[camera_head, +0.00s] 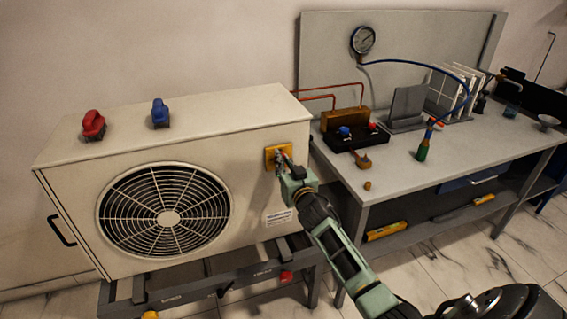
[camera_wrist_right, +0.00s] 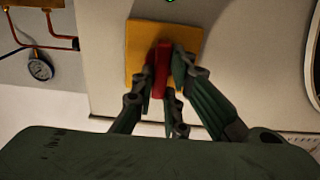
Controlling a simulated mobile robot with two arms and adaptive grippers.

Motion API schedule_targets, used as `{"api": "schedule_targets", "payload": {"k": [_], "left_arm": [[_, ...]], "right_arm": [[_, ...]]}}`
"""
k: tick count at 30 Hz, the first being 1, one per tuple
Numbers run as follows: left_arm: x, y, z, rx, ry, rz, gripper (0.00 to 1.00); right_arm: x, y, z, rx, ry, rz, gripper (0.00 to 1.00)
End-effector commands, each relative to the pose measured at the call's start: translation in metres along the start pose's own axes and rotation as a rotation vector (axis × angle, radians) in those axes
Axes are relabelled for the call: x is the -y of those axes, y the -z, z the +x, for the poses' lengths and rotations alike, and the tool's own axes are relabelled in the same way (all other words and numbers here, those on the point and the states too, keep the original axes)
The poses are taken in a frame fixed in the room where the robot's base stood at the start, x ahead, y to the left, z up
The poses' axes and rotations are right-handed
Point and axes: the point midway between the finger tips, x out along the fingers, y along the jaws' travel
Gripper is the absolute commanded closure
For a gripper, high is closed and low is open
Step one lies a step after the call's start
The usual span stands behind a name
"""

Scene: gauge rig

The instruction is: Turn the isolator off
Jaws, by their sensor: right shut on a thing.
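The isolator is a yellow plate (camera_head: 271,153) with a red handle on the front face of the white outdoor unit (camera_head: 250,195), near its right edge. In the right wrist view the yellow plate (camera_wrist_right: 139,50) fills the upper middle, and the red handle (camera_wrist_right: 164,60) stands between my fingers. My right gripper (camera_head: 282,160) reaches the handle from the front right. In the wrist view its fingers (camera_wrist_right: 165,85) are shut on the red handle, one on each side. The fingers hide part of the handle in the head view. My left gripper is not in view.
A fan grille (camera_head: 168,210) is left of the isolator. A red cap (camera_head: 93,124) and a blue cap (camera_head: 160,113) stand on the unit's top.

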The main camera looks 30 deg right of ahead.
Motion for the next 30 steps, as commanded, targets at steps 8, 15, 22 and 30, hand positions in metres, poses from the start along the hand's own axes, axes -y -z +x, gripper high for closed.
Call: {"api": "schedule_targets", "payload": {"k": [8,15,22,30], "left_arm": [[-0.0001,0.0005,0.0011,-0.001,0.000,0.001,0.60],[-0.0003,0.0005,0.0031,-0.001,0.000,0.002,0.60],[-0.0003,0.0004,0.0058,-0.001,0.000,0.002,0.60],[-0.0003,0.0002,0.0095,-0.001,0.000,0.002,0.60]], "right_arm": [[0.0012,-0.0008,-0.0001,0.001,0.000,-0.101,1.00],[0.0036,-0.0016,-0.0001,0.001,0.001,-0.293,1.00],[0.0058,-0.0027,-0.0001,0.001,0.001,-0.512,1.00],[0.0083,-0.0047,-0.0002,0.001,0.001,-0.770,1.00]]}}
